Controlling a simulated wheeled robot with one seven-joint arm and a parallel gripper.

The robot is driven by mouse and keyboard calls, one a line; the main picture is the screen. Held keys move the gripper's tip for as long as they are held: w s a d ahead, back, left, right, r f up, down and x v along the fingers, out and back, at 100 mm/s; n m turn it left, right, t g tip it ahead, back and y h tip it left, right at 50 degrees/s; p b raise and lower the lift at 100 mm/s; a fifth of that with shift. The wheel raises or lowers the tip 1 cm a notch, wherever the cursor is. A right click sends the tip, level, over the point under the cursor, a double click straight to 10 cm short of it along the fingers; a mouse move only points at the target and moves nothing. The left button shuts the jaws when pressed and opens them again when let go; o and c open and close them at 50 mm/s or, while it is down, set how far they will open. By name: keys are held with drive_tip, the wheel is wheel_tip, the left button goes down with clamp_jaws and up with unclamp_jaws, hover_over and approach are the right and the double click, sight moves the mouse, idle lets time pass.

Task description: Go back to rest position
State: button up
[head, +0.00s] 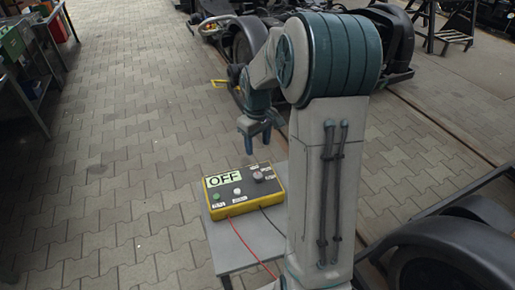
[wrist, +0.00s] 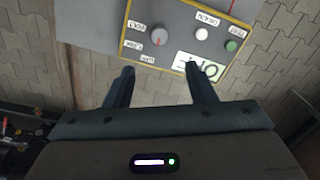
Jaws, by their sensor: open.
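My gripper (head: 258,142) is open and empty, pointing down above the far side of a yellow-edged control box. In the wrist view my gripper (wrist: 163,84) shows two dark fingers spread apart, with nothing between them. The control box (head: 240,202) has a grey top, an "OFF" display, a green button, a white button and a knob. It also shows in the wrist view (wrist: 182,50), upside down, beyond the fingertips. The fingers appear apart from the box.
The box stands on a small grey table (head: 232,255), with a red and a black cable leading from it. Tram bogies (head: 440,255) stand at right and at the back. Benches (head: 22,95) line the left edge. The paved floor (head: 120,150) at left is clear.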

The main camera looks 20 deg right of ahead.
idle(0.4)
drive_tip(key=s+a+r+m+t+p, duration=0.1)
drive_tip(key=s+a+r+p, duration=0.3)
drive_tip(key=s+r, duration=0.4)
drive_tip(key=s+a+r+m+t+p, duration=0.1)
drive_tip(key=s+a+r+m+p, duration=0.1)
drive_tip(key=s+a+r+p, duration=0.3)
drive_tip(key=s+a+r, duration=0.1)
drive_tip(key=s+r, duration=0.3)
drive_tip(key=s, duration=0.4)
drive_tip(key=shift+s+a+r+m+t, duration=0.15)
drive_tip(key=shift+s+m+t, duration=0.1)
drive_tip(key=shift+m+t, duration=0.15)
